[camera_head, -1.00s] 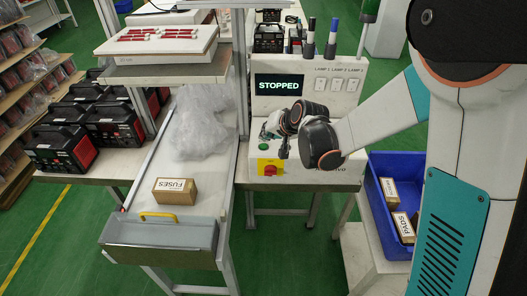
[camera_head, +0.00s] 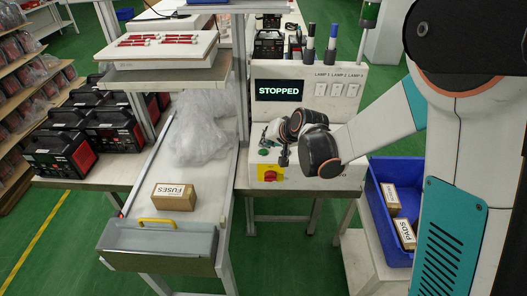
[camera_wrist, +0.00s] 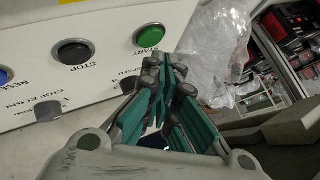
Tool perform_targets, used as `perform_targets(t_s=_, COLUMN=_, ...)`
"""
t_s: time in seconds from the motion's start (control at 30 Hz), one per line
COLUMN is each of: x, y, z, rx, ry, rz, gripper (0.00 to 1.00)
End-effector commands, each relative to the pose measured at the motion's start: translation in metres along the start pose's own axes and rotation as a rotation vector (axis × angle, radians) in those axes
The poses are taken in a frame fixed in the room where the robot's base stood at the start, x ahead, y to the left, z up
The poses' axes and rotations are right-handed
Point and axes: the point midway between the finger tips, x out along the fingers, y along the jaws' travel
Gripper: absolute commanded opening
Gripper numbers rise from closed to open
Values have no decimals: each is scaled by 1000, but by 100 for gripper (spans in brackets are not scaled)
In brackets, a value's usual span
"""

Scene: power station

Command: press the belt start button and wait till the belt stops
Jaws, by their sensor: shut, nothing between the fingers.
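The green START button (camera_wrist: 150,35) is in the wrist view, on the white control panel beside the black STOP button (camera_wrist: 75,52). It also shows as a green spot on the console in the head view (camera_head: 264,152). My gripper (camera_wrist: 173,66) is shut and empty. Its fingertips are just to the right of and below the START button in the wrist view, seemingly apart from it. In the head view my gripper (camera_head: 284,158) hangs before the console front. The belt (camera_head: 205,180) carries a FUSES box (camera_head: 174,197). The display (camera_head: 279,90) reads STOPPED.
A red knob on a yellow plate (camera_head: 269,174) sits below the green button. A blue RESET button (camera_wrist: 4,76) is at the panel's left edge. Crumpled clear plastic (camera_head: 203,130) lies on the belt. A blue bin (camera_head: 378,210) with boxes stands at right.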

Motion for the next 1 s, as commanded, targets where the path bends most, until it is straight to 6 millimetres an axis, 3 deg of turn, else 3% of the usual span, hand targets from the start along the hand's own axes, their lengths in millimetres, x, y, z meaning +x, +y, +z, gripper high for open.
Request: perform_targets(t_s=1.0, x=6, y=4, z=4, rx=0, ry=0, rz=0, gripper=0)
